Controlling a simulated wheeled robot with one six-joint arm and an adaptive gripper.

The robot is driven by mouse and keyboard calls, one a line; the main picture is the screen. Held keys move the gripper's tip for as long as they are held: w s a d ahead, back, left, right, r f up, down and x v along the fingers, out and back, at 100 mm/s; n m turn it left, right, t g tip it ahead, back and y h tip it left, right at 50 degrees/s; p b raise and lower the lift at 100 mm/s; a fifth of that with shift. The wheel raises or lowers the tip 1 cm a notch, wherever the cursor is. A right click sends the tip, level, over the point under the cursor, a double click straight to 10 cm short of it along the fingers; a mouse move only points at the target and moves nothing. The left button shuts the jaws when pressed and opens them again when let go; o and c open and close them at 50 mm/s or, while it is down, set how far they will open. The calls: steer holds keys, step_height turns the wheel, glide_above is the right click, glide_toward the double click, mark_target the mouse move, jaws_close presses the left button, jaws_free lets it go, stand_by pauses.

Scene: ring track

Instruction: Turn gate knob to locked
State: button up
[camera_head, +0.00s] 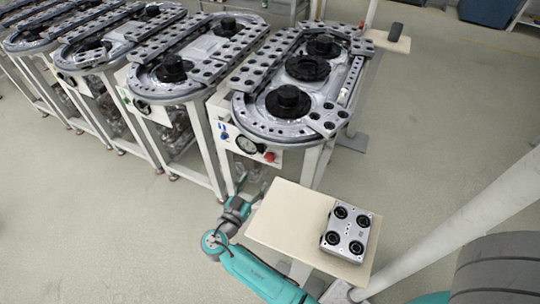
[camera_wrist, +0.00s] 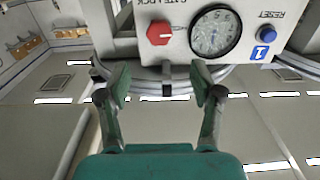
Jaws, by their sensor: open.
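The red knob (camera_wrist: 160,32) is on the white control panel (camera_wrist: 182,55), near the top of the wrist view, with a small pale mark on its face. The lettering beside it is inverted and I cannot read it surely. In the head view the red knob (camera_head: 269,157) sits at the panel's lower right. My gripper (camera_wrist: 160,85) is open and empty, its two fingers apart below the knob in the wrist view and not touching it. In the head view my gripper (camera_head: 254,192) is in front of and below the panel.
A round gauge (camera_wrist: 215,33) and a blue button (camera_wrist: 266,33) share the panel. A cream side table (camera_head: 285,222) with a grey block (camera_head: 348,230) stands right of my arm. Other track tables (camera_head: 165,85) stand to the left. Open floor lies front left.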

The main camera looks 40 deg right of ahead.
mark_target(268, 159)
steer(key=x, duration=1)
steer(key=shift+d, duration=0.25)
steer(key=c, duration=1.1)
